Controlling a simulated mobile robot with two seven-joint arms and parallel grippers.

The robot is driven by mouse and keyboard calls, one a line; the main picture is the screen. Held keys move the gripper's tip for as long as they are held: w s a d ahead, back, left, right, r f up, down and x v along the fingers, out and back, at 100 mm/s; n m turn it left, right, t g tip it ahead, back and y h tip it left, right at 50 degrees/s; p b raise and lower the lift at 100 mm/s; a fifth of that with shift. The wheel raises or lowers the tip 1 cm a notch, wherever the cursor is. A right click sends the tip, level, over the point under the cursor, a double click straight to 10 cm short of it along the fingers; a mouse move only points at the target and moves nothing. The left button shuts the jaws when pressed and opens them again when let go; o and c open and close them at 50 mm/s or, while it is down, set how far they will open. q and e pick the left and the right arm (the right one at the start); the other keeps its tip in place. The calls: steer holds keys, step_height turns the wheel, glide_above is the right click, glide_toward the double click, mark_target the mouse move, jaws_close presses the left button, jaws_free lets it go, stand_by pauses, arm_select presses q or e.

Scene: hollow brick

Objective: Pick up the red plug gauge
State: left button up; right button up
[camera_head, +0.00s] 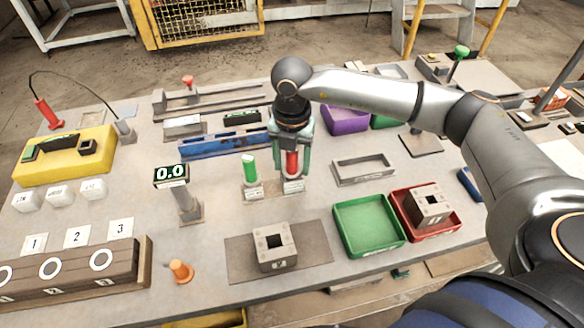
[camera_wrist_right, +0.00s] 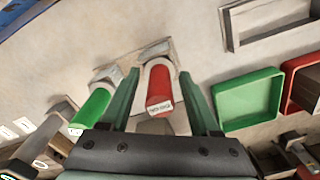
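The red plug gauge (camera_head: 291,164) stands upright in a small light holder (camera_head: 293,186) near the middle of the table. Its red handle (camera_wrist_right: 159,88) also shows in the right wrist view, with a white label on its end. My right gripper (camera_head: 292,160) points down over it, one finger on each side of the handle. In the right wrist view the fingers (camera_wrist_right: 158,98) are spread, with a gap visible on both sides of the handle, so the gripper is open. My left gripper is not in view.
A green plug gauge (camera_head: 249,169) stands close by on the left in its own holder. A hollow brick (camera_head: 274,247) sits on a dark mat in front. A green tray (camera_head: 368,226) and a red tray (camera_head: 405,211) lie to the right. A blue rail (camera_head: 212,146) lies behind left.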

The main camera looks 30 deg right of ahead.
jaws_close()
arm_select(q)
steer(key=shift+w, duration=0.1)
arm_select(e)
steer(key=shift+r, duration=0.1)
stand_by(0.3)
